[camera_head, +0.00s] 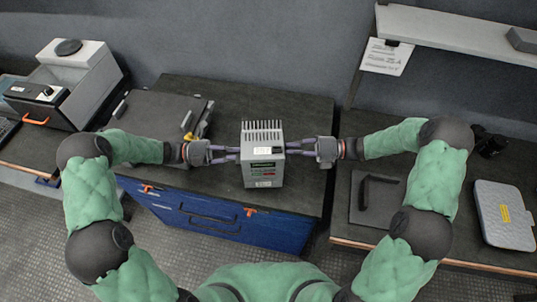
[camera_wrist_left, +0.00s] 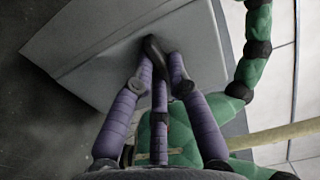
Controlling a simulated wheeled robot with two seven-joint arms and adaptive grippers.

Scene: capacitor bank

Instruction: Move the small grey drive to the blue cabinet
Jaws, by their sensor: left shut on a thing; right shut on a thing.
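The small grey drive (camera_head: 263,165) is upright in the middle of the head view, with a finned top and a dark panel on its front. It is at the top of the blue cabinet (camera_head: 220,217); I cannot tell whether its base touches the dark top. My left gripper (camera_head: 237,155) is shut on its left side and my right gripper (camera_head: 288,152) is shut on its right side. In the left wrist view, the purple fingers of my left gripper (camera_wrist_left: 158,55) press against the drive's grey side wall (camera_wrist_left: 90,45). The drive's far side is hidden.
A dark flat case (camera_head: 155,112) lies on the left part of the cabinet top. A grey machine (camera_head: 90,80) stands further left. On the right bench are a dark plate with a handle (camera_head: 377,195) and a grey case (camera_head: 503,215). A shelf (camera_head: 455,32) hangs above.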

